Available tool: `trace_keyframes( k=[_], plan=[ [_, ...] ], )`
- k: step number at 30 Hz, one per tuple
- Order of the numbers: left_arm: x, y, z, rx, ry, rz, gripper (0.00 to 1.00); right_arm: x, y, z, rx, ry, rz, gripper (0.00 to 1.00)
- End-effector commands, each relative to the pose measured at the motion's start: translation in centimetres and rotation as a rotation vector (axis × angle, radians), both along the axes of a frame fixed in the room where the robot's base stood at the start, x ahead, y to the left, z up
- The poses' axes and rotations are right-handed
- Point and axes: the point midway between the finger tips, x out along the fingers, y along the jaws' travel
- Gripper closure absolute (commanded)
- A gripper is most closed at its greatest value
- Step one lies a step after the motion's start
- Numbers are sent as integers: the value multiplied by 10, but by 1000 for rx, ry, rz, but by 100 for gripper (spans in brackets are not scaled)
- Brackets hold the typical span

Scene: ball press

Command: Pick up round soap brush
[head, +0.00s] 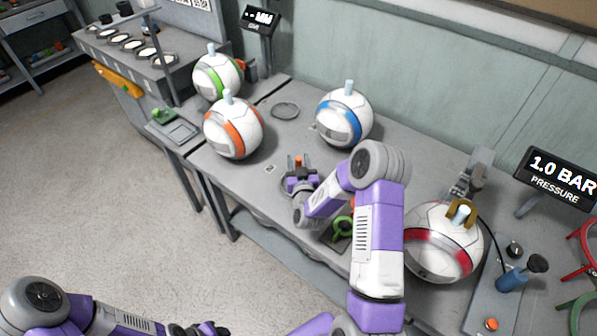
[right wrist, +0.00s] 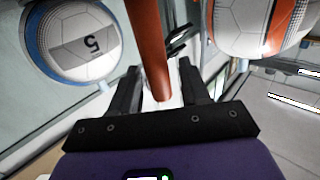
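The brush is seen by its orange-red handle (head: 298,160), which stands up from the bench at my right gripper (head: 301,178). In the right wrist view the handle (right wrist: 153,55) runs down between the two dark fingers of the right gripper (right wrist: 160,85). The fingers stand apart, with a pale gap visible beside the handle. The brush's head is hidden. My left gripper (head: 200,329) is only partly in view at the bottom edge, low over the floor side, and its fingers are not clear.
A blue-striped ball (head: 344,118), an orange-striped ball (head: 233,130) and a green-striped ball (head: 217,77) stand on the grey bench. A red-striped ball (head: 443,243) sits at the press on the right. A green object (head: 342,229) lies beside my right forearm.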

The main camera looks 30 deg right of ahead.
Motion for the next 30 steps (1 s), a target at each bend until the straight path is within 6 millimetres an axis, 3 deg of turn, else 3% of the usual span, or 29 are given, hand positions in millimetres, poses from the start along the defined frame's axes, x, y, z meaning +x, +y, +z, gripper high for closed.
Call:
trace_keyframes(
  k=[1, 9, 17, 30],
  plan=[
    [0, 0, 0, 0, 0, 0, 57, 0, 0, 0, 0, 0, 0, 63],
    [0, 0, 0, 0, 0, 0, 57, 0, 0, 0, 0, 0, 0, 100],
    [0, 0, 1, 0, 0, 0, 57, 0, 0, 5, -1, -2, 0, 100],
    [0, 0, 23, 0, 0, 0, 57, 0, 0, 85, -2, -4, 0, 100]
  ],
)
